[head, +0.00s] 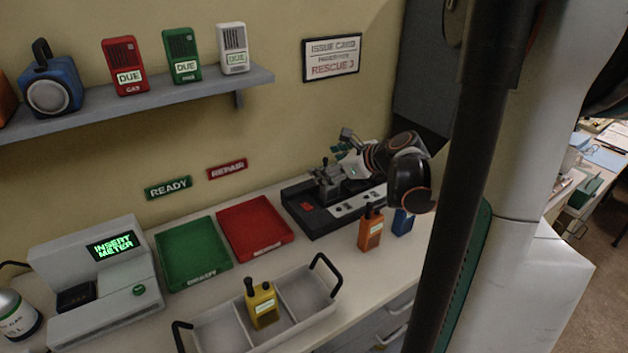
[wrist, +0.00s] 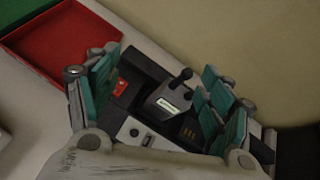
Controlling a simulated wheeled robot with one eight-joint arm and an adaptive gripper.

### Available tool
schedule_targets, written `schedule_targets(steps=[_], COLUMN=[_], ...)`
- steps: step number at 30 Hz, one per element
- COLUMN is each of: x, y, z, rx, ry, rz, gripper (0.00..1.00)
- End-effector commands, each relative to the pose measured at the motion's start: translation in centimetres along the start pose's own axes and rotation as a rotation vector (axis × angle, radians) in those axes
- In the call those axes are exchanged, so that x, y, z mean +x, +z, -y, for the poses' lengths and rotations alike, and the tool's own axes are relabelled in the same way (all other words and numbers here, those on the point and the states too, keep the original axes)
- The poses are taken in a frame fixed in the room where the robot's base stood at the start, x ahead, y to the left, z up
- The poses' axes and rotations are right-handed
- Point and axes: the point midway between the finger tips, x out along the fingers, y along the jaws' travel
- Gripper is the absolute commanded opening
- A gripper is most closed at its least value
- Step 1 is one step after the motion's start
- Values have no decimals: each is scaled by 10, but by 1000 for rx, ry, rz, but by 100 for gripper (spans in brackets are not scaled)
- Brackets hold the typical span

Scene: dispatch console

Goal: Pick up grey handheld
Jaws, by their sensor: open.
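The grey handheld (wrist: 168,104) stands upright in a black charging dock (head: 318,218), with its stubby antenna and pale label showing in the wrist view. In the head view the handheld (head: 328,184) is small and partly hidden near my gripper. My gripper (head: 349,150) is open, with its teal-padded fingers above and beside the handheld. In the wrist view the fingers of my gripper (wrist: 160,80) stand on either side of the handheld, the right finger closer to it. I cannot tell whether they touch it.
An orange handheld (head: 371,229) and a blue one (head: 402,222) stand right of the dock. A red tray (head: 256,228) and green tray (head: 193,254) lie to its left. A yellow handheld (head: 262,305) stands in a handled, divided carrier (head: 222,331). A wall rises behind.

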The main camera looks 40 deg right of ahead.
Motion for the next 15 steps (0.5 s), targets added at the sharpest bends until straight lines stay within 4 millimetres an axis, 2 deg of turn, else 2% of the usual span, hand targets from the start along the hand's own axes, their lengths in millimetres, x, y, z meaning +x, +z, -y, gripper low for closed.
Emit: schedule_targets(steps=[1,3,9,12,15], x=[-10,-23,-54,-61,-56], y=[-12,-24,-46,-50,-51], z=[12,20,32,34,34], rx=[43,100,223,250,258], ry=[-22,-30,-32,-31,-27], rz=[14,38,106,125,132], gripper=[74,74,74,74,74])
